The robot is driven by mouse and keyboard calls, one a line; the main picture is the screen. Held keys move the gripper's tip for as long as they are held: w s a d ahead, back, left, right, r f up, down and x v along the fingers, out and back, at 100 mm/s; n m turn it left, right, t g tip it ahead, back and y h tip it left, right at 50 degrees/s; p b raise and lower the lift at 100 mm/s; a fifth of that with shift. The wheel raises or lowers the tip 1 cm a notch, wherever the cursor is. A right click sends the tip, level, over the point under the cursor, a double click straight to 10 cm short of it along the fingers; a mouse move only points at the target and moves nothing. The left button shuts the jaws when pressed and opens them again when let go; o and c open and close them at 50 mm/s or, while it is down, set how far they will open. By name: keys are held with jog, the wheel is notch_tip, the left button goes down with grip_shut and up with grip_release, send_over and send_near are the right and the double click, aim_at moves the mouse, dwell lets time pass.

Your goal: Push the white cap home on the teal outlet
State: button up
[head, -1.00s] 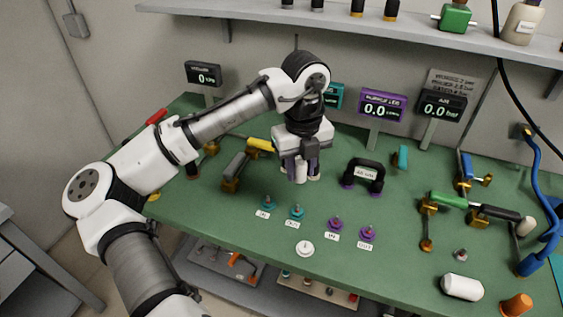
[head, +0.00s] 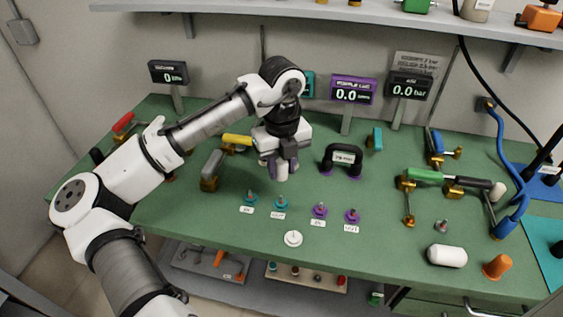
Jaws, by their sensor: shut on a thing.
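My gripper (head: 281,164) points down over the middle of the green bench, shut on a small white cap (head: 282,174). The cap's lower end shows below the fingers; the fingers hide its upper part. The teal outlet (head: 281,203) is the right one of two small teal fittings, with a bare upright stem and a white label in front. It lies below the cap in the picture, and a visible gap separates them. The left teal fitting (head: 250,197) is also uncovered.
Two purple fittings (head: 320,210) (head: 352,216) stand to the right. A white disc (head: 293,238) lies near the front edge. A black arched handle piece (head: 342,160) stands right of my gripper. A grey-handled valve (head: 211,170) is to its left. A white cylinder (head: 447,255) lies front right.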

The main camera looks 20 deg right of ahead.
aim_at(281, 197)
jog(key=shift+f+b, duration=1.35)
jog(key=shift+f, duration=1.45)
jog(key=shift+n+p, duration=0.3)
jog(key=shift+p, duration=0.45)
jog(key=shift+f+b, duration=1)
jog(key=shift+f, duration=0.8)
jog(key=shift+c, duration=0.2)
jog(key=o, duration=1)
jog(key=shift+o, duration=0.2)
notch_tip(281, 197, up, 14)
jog(key=shift+f, duration=0.1)
